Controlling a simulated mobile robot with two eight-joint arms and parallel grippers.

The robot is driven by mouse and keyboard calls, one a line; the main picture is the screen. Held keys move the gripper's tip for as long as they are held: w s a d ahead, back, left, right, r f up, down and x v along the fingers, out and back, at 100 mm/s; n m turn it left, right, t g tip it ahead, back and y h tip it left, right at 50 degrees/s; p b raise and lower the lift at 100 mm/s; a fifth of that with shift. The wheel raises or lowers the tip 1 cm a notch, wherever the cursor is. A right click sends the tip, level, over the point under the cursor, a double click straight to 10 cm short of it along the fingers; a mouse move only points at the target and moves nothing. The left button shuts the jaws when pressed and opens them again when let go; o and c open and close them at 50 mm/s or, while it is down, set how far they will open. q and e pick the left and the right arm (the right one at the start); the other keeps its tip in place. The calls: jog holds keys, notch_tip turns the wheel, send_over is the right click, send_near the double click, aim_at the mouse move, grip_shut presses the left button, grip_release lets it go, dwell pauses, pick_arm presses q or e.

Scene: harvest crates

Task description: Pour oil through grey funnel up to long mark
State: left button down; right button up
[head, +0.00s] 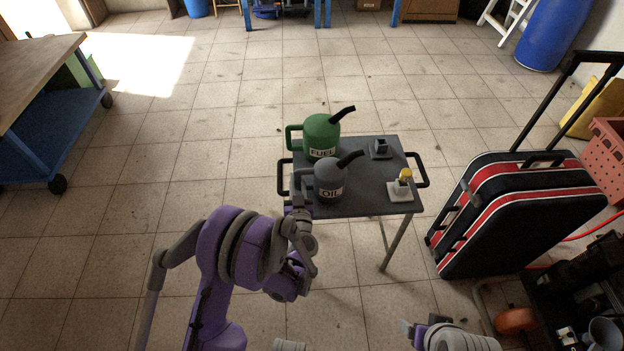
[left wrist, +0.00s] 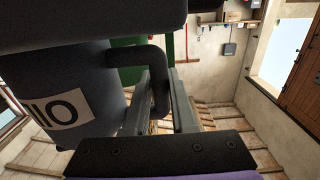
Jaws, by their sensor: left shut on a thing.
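The grey can labelled OIL (head: 329,184) is at the near left part of the dark tabletop (head: 358,204), upright, its spout to the upper right. I cannot tell if its base touches the table. My left gripper (head: 301,190) is shut on its handle; the handle (left wrist: 154,62) shows between the fingers in the left wrist view. Level marks are too small to see. My right gripper (head: 411,328) is at the bottom edge, its jaws unclear.
A green can labelled FUEL (head: 321,134) stands just behind the oil can. The table has side handles, one at the right (head: 422,171). A black and red suitcase (head: 515,215) stands close right of the table. The tiled floor on the left is clear.

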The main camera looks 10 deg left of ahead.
pick_arm(q)
notch_tip(320, 180, up, 10)
jog(key=shift+f+p, duration=0.1)
jog(key=shift+p, duration=1.05)
